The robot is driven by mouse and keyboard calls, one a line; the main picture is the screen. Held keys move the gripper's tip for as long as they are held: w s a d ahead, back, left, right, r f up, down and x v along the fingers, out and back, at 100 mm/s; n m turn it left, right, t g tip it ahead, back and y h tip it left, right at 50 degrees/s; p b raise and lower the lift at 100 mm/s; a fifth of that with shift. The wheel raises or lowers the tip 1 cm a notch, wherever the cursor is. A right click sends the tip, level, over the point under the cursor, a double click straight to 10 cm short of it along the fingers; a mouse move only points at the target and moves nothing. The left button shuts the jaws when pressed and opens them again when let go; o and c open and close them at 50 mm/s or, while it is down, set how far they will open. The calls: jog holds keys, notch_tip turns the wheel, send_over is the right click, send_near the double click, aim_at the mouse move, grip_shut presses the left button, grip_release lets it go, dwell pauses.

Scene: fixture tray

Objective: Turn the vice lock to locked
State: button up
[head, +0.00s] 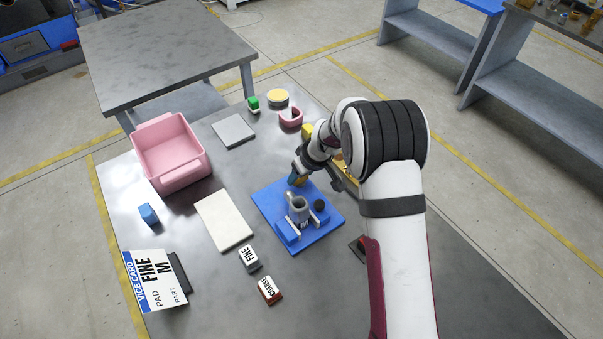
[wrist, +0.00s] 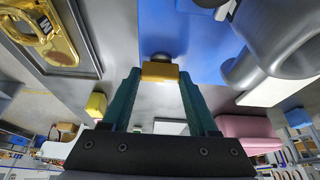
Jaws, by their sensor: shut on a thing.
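The vice is on a blue base plate (head: 267,205), with blue jaw blocks, pale pads and a grey cylindrical part (head: 298,209) standing between them. The part also shows large at the right of the wrist view (wrist: 275,45). An orange-yellow lock handle (wrist: 160,72) sits on a dark round pivot near the plate's edge. My gripper (wrist: 160,85) has teal fingers shut on this handle, one on each side. In the head view my gripper (head: 297,179) is at the plate's far corner, and the handle is mostly hidden. The lock's marked position is not readable.
A pink bin (head: 174,172), a white pad (head: 223,219), a grey pad (head: 233,131), FINE (head: 248,258) and COARSE (head: 269,290) blocks and a vice card (head: 155,282) lie left and in front. A tray with a gold part (wrist: 35,30) is close beside my gripper.

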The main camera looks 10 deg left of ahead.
dwell(0.3)
jog(key=o, duration=1.4)
jog(key=v, duration=1.5)
jog(key=shift+s+r, duration=0.1)
jog(key=shift+r, duration=0.25)
jog(key=s+d+r+m+g, duration=0.1)
jog(key=s+d+m, duration=0.3)
jog(key=s, duration=0.6)
jog(key=s+d+r+m+g+h, duration=0.1)
jog(key=s+d+r+m, duration=0.1)
jog(key=s+m, duration=0.4)
jog(key=s+d+r+m+g, duration=0.1)
jog(key=s+d+m, duration=0.3)
jog(key=s, duration=1.1)
jog(key=shift+s+d+r+m+h, duration=0.15)
jog(key=shift+d+m+h, duration=0.2)
jog(key=shift+d, duration=0.5)
